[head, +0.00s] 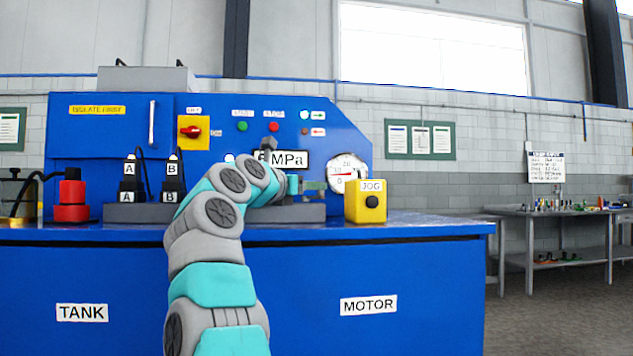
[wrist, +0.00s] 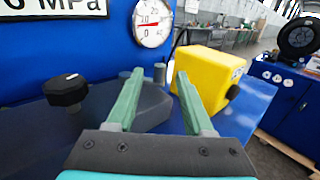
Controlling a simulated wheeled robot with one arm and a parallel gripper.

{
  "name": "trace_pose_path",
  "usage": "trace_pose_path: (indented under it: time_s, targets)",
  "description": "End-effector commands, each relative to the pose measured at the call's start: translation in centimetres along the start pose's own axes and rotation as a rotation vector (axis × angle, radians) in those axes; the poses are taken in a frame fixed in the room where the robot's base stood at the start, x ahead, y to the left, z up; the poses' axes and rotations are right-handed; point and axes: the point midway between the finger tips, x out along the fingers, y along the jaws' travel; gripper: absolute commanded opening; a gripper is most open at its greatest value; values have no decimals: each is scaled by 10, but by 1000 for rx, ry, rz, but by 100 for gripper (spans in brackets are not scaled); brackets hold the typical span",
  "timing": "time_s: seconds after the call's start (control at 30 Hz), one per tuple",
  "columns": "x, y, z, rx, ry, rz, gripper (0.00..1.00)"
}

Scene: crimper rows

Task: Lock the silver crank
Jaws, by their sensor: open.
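My gripper (wrist: 160,77) is open in the wrist view, with its two green fingers apart and nothing held between them. In the head view my gripper (head: 320,187) is above the blue bench, left of the yellow JOG box. A dark grey block (wrist: 152,108) shows between and beyond the fingers, with a short grey upright post (wrist: 159,73) at its far end. I cannot tell whether this post is part of the silver crank. No silver crank stands out clearly in either view; my arm hides part of the panel and bench.
The yellow JOG box (head: 365,207) stands close to the right of my gripper. A black knob (wrist: 66,90) is to the left of the fingers. The pressure gauge (head: 347,170) is on the blue panel behind. A red-and-black device (head: 71,200) is at far left.

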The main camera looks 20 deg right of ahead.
Motion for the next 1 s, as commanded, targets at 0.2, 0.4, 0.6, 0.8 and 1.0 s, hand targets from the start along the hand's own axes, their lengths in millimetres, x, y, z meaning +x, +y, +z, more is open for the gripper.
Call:
trace_pose_path:
  time_s: [0.2,0.4,0.6,0.8,1.0]
  targets:
    - [23,0,2,-1,-3,0,52]
    - [27,0,1,-1,-3,1,52]
    - [27,0,1,-1,-3,1,45]
    - [27,0,1,-1,-3,1,22]
    - [27,0,1,-1,-3,1,0]
